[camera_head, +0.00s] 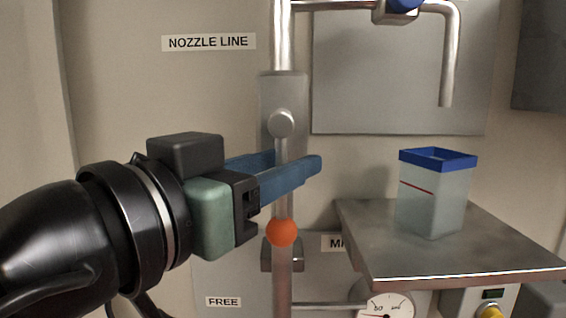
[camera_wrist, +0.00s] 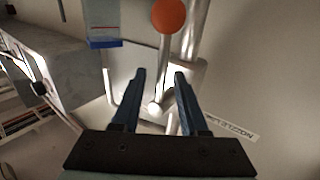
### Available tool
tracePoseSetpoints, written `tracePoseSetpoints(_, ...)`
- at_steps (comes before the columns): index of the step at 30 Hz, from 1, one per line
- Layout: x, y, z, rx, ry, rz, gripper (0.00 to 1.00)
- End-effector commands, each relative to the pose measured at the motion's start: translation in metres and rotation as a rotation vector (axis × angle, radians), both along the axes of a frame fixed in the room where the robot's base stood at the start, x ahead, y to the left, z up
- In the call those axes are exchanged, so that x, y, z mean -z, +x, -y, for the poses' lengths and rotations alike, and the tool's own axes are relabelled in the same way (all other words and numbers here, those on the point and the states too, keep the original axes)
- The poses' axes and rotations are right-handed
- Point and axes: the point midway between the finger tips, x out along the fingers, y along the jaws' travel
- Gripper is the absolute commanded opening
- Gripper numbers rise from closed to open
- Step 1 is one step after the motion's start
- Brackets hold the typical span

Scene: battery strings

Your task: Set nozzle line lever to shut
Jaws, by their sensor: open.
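The nozzle line lever is a thin metal rod (camera_wrist: 162,70) with an orange ball (camera_head: 281,232) at its lower end and a round pivot (camera_head: 281,124) at its top. It hangs straight down, in line with the vertical pipe (camera_head: 283,40). The NOZZLE LINE label (camera_head: 208,42) is on the wall at upper left. My gripper (camera_head: 297,156) is open at the rod, between pivot and ball. In the wrist view, the rod runs between its two blue fingers, with the ball (camera_wrist: 168,15) beyond the fingertips. Contact with the rod cannot be told.
A metal shelf (camera_head: 380,245) at right carries a translucent container with a blue rim (camera_head: 437,155). A bent spout (camera_head: 447,80) hangs above it. A dial gauge (camera_head: 386,308) sits below. A FREE label (camera_head: 223,301) is low on the left.

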Motion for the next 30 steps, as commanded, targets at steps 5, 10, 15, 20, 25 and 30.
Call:
tracePoseSetpoints(5,-0.0002,0.0048,0.0031,-0.001,0.000,0.001,0.43)
tracePoseSetpoints(10,-0.0003,0.0047,0.0030,-0.001,0.000,0.001,0.43)
tracePoseSetpoints(15,-0.0002,0.0045,0.0029,-0.001,0.000,0.001,0.16)
tracePoseSetpoints(20,-0.0002,0.0044,0.0028,-0.001,0.000,0.001,0.00)
tracePoseSetpoints(25,-0.0001,0.0044,0.0028,-0.001,0.001,0.001,0.00)
tracePoseSetpoints(30,0.0000,0.0044,0.0028,-0.001,0.000,0.000,0.00)
